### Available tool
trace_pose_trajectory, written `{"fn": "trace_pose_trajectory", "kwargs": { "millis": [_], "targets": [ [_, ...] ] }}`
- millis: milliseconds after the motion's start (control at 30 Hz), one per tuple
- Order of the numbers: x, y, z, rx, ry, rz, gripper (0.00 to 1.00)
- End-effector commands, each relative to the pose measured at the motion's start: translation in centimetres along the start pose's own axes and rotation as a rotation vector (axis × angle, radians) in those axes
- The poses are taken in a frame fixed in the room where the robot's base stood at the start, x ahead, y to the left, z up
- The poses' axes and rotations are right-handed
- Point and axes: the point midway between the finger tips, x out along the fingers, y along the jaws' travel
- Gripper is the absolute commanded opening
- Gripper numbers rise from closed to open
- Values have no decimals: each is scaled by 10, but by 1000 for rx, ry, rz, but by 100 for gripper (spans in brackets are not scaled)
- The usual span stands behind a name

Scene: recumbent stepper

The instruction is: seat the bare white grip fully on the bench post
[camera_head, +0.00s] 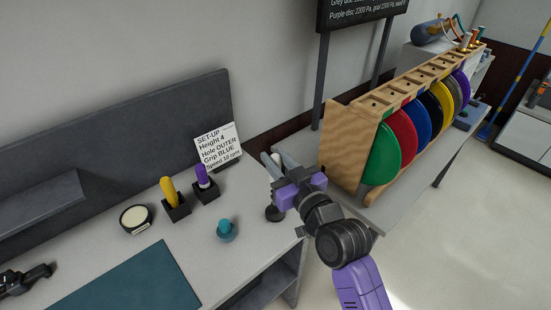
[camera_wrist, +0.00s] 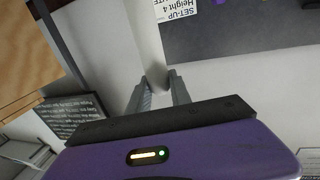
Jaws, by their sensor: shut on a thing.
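My gripper (camera_head: 275,161) is raised above the right end of the bench, its fingers pointing up and to the left. In the wrist view its two fingertips (camera_wrist: 161,88) close on a pale, long shape, which I take as the white grip (camera_wrist: 152,50); it blends with the pale wall behind, so its ends are hard to make out. A small dark round-based piece (camera_head: 274,213) stands on the bench below my gripper; whether it is the bench post is not clear. A teal knob-topped piece (camera_head: 227,231) stands left of it.
A set-up card (camera_head: 218,146) leans behind. A round tin (camera_head: 136,219) and teal mat (camera_head: 135,283) lie left. A wooden rack (camera_head: 347,146) of coloured discs stands right.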

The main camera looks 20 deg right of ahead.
Motion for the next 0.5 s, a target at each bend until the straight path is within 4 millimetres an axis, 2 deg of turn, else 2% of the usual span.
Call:
{"fn": "trace_pose_trajectory", "kwargs": {
  "millis": [500],
  "targets": [
    [0,0,9,0,1,0,0]
  ]
}}
